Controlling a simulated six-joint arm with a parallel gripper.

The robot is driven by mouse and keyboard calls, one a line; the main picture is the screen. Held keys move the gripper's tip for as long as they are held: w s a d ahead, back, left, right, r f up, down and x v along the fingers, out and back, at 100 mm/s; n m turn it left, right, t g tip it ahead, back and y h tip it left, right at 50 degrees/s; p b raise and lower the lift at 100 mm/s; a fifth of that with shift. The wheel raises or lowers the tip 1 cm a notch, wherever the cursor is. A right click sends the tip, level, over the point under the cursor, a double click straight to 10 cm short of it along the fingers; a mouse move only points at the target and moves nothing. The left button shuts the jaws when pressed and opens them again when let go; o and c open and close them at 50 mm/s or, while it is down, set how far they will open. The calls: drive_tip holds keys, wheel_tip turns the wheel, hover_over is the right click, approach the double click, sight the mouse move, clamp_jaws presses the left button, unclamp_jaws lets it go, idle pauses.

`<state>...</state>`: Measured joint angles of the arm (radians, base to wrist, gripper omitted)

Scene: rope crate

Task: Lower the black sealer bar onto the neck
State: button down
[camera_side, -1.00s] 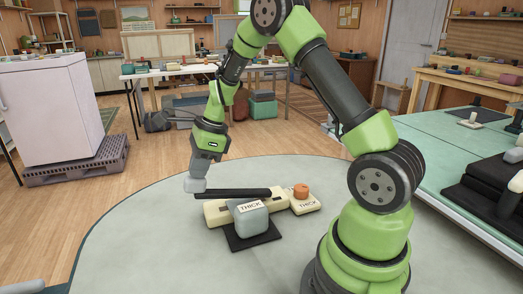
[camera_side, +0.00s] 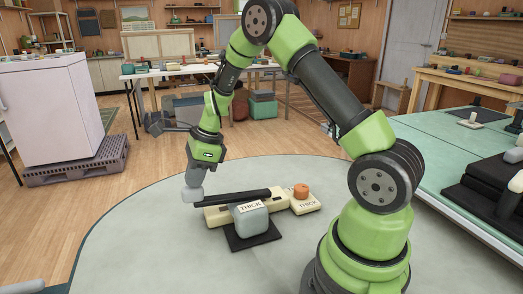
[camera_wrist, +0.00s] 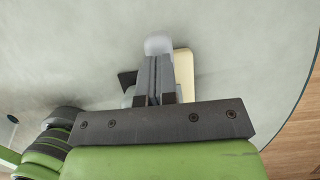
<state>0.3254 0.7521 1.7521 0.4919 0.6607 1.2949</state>
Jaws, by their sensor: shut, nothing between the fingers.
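The black sealer bar (camera_side: 235,197) lies just over the cream sealer base (camera_side: 217,217), its left end a little lower than its right end in the side view. A pale grey grip (camera_side: 192,195) is at the bar's left end. The grey bag marked THICK (camera_side: 252,221) stands in front of the base; its neck is not clearly visible. My gripper (camera_side: 194,182) is shut and empty, its tips at the top of the grey grip. In the wrist view the closed fingers (camera_wrist: 155,78) point at the whitish grip (camera_wrist: 158,45). I cannot tell whether the bar touches the base.
A black pad (camera_side: 252,240) lies under the bag. An orange knob (camera_side: 301,190) sits on a cream block with a THICK label (camera_side: 309,204), right of the bag. The round grey table (camera_side: 150,250) is clear at the left and front.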

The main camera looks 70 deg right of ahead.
drive_tip(key=shift+w+a+f, duration=0.15)
drive_tip(key=shift+f, duration=0.55)
drive_tip(key=shift+r, duration=2.5)
drive_tip(key=shift+r, duration=0.15)
drive_tip(key=s+r+n, duration=0.4)
drive_tip(key=s+r, duration=0.1)
drive_tip(key=r, duration=0.7)
drive_tip(key=s+a+r+n+t, duration=0.1)
drive_tip(key=s+a+n, duration=0.3)
drive_tip(key=s+n, duration=0.4)
drive_tip(key=s+a+r+n+t+h, duration=0.1)
drive_tip(key=s+a+r+n+t, duration=0.1)
drive_tip(key=s+n, duration=0.7)
drive_tip(key=a+n+t, duration=0.1)
drive_tip(key=a, duration=0.1)
drive_tip(key=shift+a+r+n, duration=0.15)
drive_tip(key=shift+a+n, duration=0.2)
drive_tip(key=shift+n, duration=0.05)
